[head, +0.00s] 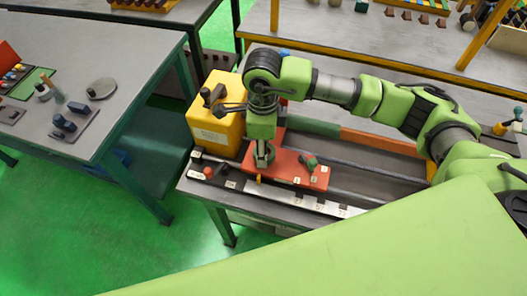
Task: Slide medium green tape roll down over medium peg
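A red-orange board (284,170) with small white labels lies on the bench near its left end. A small dark green piece (310,163) stands at the board's right part; I cannot tell whether it is the medium tape roll or whether it is around a peg. My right gripper (264,163) points down over the board's left part, apart from the green piece. Its fingers are small and partly merge with the arm, so their opening and any held thing are unclear. The medium peg cannot be made out. My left gripper is not in view.
A yellow box (208,132) with dark parts on top stands left of the board. A small red knob (208,172) is near the bench's left corner. A metal strip (300,201) runs along the front edge. A separate table (130,65) holds small parts at left.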

